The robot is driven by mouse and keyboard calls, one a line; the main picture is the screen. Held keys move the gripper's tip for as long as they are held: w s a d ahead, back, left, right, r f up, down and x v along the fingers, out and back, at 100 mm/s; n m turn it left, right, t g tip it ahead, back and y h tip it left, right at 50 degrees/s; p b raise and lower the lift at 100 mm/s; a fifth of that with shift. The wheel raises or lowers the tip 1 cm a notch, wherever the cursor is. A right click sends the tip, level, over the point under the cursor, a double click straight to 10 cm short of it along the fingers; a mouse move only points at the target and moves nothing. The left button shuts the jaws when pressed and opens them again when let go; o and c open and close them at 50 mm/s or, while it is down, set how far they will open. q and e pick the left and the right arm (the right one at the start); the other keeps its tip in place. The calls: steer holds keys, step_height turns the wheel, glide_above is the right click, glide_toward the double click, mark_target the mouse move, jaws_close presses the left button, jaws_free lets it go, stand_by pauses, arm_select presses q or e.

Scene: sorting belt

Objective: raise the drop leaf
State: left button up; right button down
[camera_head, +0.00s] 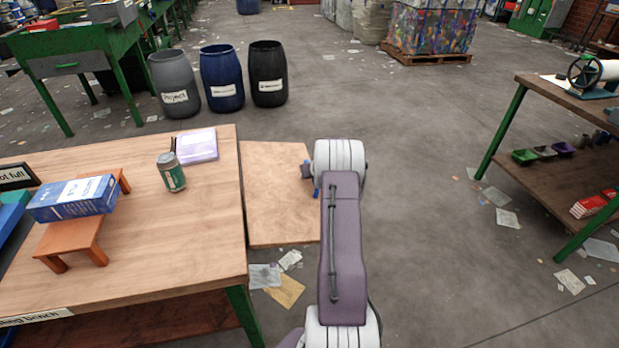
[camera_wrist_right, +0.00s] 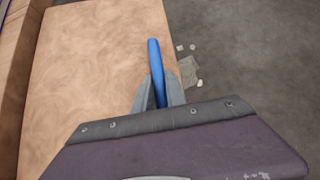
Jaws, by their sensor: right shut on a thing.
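The drop leaf (camera_head: 278,200) is a pale wooden panel at the right edge of the wooden bench (camera_head: 205,262). It shows broad face up, spread outward from the bench, with a dark seam between them; I cannot tell whether it is fully level. In the right wrist view the leaf (camera_wrist_right: 90,70) fills the left and middle. A blue handle (camera_wrist_right: 154,58) stands at its outer edge. My right gripper (camera_wrist_right: 160,85) has its fingers shut on this handle. In the head view my arm mostly hides the gripper, and a bit of blue shows beside it. My left gripper is out of view.
On the bench are a green can (camera_head: 172,174), a lilac pad (camera_head: 197,146) and a blue box (camera_head: 73,198) on a small orange stand (camera_head: 75,240). Several barrels stand beyond. A shelf table (camera_head: 560,100) is at right. The floor between is open, with scattered papers.

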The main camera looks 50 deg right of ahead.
steer(key=r+p, duration=0.1)
steer(key=r, duration=0.2)
steer(key=r+p, duration=0.1)
steer(key=shift+w+a+r+p, duration=0.15)
steer(key=shift+a+r+p, duration=0.1)
steer(key=shift+r+p, duration=0.1)
steer(key=shift+r, duration=0.25)
steer(key=shift+w, duration=0.1)
steer(key=c, duration=1.4)
jaws_free()
steer(key=shift+r, duration=0.1)
steer(key=shift+o, duration=0.2)
steer(key=shift+a, duration=0.1)
steer(key=v, duration=0.9)
